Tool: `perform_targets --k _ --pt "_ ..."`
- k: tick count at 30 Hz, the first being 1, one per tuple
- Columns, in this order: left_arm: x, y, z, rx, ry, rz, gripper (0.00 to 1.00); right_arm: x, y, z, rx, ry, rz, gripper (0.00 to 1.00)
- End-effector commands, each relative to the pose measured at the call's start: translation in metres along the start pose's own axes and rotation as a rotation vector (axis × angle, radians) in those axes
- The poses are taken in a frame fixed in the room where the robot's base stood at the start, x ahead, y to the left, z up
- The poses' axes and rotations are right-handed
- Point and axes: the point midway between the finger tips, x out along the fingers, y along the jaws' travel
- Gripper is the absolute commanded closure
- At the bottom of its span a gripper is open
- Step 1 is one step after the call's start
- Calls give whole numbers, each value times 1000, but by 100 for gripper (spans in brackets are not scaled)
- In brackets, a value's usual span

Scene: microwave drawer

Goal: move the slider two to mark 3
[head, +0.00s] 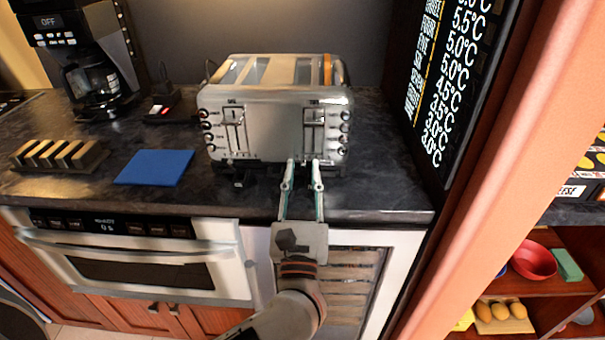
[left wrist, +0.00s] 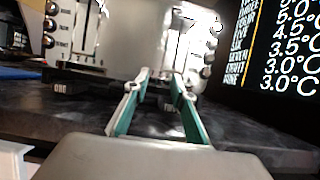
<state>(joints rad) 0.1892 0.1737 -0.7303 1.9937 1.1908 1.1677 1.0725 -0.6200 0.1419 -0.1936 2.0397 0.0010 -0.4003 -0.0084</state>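A silver toaster (head: 276,110) stands on the dark counter. Its front has a left slider panel (head: 234,130) and a right slider panel (head: 313,116), each beside a column of knobs. Which one is slider two, and any mark numbers, I cannot read. My left gripper (head: 303,170) is in front of the toaster's lower right front, below the right panel. Its two fingers are apart with nothing visible between them. In the left wrist view the gripper (left wrist: 160,82) points at the toaster front, and the right panel (left wrist: 180,45) is above the fingertips. My right gripper is not in view.
A blue mat (head: 155,167), a rack of brown slices (head: 58,155) and a coffee maker (head: 88,60) are to the left. A dark temperature board (head: 445,90) stands close on the right. The counter's front edge (head: 200,212) runs below my left gripper.

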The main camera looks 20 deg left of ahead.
Motion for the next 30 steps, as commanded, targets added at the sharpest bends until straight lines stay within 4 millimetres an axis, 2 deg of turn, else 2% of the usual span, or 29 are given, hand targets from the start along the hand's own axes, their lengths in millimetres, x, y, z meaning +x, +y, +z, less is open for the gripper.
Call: perform_targets --k 1,3,9,15,21,22,24,30 --pt "0 0 0 0 0 0 85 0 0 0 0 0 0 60" --pt "0 0 0 0 0 0 100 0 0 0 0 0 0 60" --pt "0 -1 0 0 0 0 100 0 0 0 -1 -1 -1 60" --pt "-1 -14 -1 0 2 -1 100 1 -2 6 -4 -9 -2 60" --pt "-1 -13 0 0 0 -1 100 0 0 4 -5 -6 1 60" --pt "-1 -13 0 0 0 -1 88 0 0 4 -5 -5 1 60" --pt "-1 -13 0 0 0 -1 75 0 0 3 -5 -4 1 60" --pt "-1 -13 0 0 0 0 75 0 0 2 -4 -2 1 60"
